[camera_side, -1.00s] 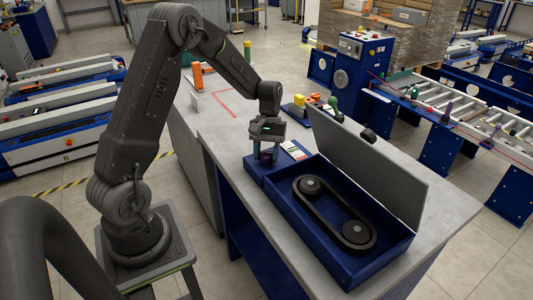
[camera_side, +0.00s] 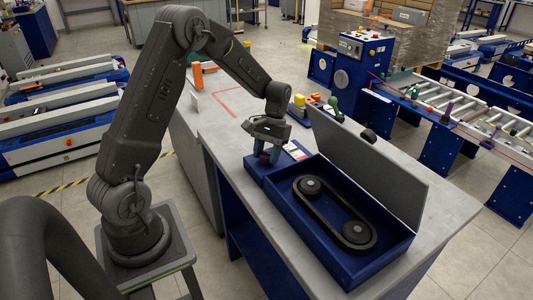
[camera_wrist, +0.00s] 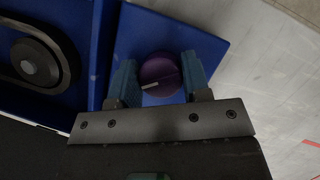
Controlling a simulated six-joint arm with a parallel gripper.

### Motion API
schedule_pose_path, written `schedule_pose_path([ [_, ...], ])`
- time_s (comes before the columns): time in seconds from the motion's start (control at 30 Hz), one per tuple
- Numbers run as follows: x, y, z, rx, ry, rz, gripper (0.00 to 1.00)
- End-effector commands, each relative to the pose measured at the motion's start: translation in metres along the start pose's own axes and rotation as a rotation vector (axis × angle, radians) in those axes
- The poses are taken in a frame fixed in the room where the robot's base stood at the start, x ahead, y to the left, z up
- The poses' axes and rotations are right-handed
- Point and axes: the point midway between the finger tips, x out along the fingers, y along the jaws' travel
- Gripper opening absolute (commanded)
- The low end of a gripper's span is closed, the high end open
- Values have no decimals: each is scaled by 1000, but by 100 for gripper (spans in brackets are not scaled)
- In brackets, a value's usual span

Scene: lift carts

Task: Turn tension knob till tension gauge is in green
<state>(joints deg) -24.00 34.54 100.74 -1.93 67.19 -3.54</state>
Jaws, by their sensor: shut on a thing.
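The tension knob (camera_wrist: 160,76) is a round purple knob with a white pointer line, on the flat blue panel at the end of the belt box. In the wrist view my gripper (camera_wrist: 159,78) has its two blue fingers on either side of the knob, shut on it. In the side view my gripper (camera_side: 267,154) reaches down to the blue panel. The tension gauge (camera_side: 294,150) seems to be the small striped plate beside the knob. My gripper partly covers it, and its reading is too small to tell.
The blue box (camera_side: 282,222) holds a black belt (camera_side: 335,212) around two pulleys, with its grey lid (camera_side: 372,165) standing open behind. Yellow, red and green items (camera_side: 314,99) stand farther back on the grey table (camera_side: 444,212). The table's left part is mostly clear.

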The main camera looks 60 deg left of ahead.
Motion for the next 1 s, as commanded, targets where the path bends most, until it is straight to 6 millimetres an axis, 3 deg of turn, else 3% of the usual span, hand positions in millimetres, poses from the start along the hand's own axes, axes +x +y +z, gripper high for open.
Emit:
schedule_pose_path([
  [0.13,-1,0,0,-1,0,1,20],
  [0.17,-1,0,0,-1,0,1,46],
  [0.4,-1,0,0,-2,0,1,69],
  [0.77,-7,0,0,-2,3,1,69],
  [1.0,-52,0,-1,-2,7,1,69],
])
